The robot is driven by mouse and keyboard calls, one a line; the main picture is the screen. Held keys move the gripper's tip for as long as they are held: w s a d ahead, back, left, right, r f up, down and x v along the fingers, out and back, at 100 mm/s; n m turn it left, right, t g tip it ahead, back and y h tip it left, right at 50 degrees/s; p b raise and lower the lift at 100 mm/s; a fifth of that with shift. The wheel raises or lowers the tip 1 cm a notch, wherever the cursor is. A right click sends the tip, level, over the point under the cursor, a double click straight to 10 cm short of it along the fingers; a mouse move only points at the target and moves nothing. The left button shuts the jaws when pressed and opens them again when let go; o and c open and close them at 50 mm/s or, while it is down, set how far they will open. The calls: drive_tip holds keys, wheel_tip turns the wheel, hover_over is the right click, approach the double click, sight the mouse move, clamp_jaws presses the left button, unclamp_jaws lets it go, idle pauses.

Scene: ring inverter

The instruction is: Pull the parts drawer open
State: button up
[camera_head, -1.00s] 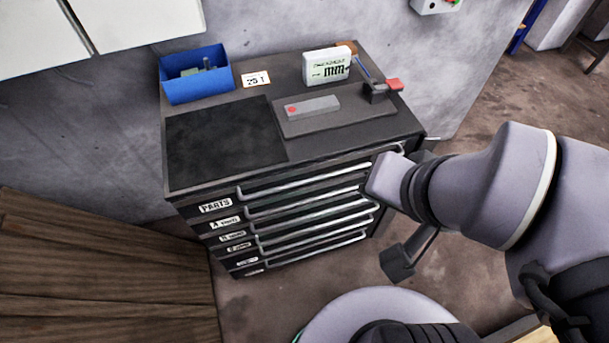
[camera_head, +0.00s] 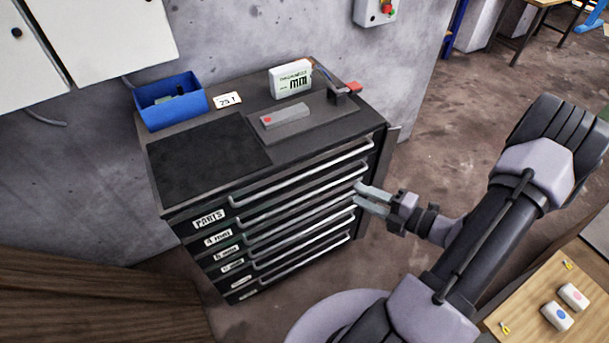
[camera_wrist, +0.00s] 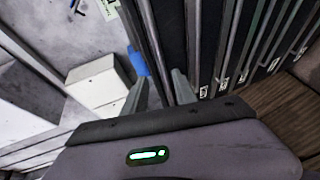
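The parts drawer (camera_head: 209,219) is the top drawer of a dark cabinet, with a white PARTS label and a long silver bar handle (camera_head: 300,172). It looks shut, flush with the drawers below. My gripper (camera_head: 362,196) is at the right end of the drawer fronts, lower in the picture than the PARTS handle's right end. Its two fingers are apart and point at the cabinet. In the wrist view my gripper (camera_wrist: 160,82) also shows open, with dark cabinet edges and bars beyond and between the fingertips. I cannot tell whether a fingertip touches a handle.
On the cabinet top are a blue bin (camera_head: 171,100), a black mat (camera_head: 205,160), a white device (camera_head: 291,79) and a grey plate with a small block. A wooden surface (camera_head: 90,300) is at lower left. A table (camera_head: 545,290) with small items is at lower right.

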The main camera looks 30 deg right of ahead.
drive_tip(key=b+x, duration=0.4)
drive_tip(key=x, duration=1.1)
drive_tip(key=shift+a, duration=0.15)
drive_tip(key=shift+f, duration=0.1)
clamp_jaws()
idle(0.4)
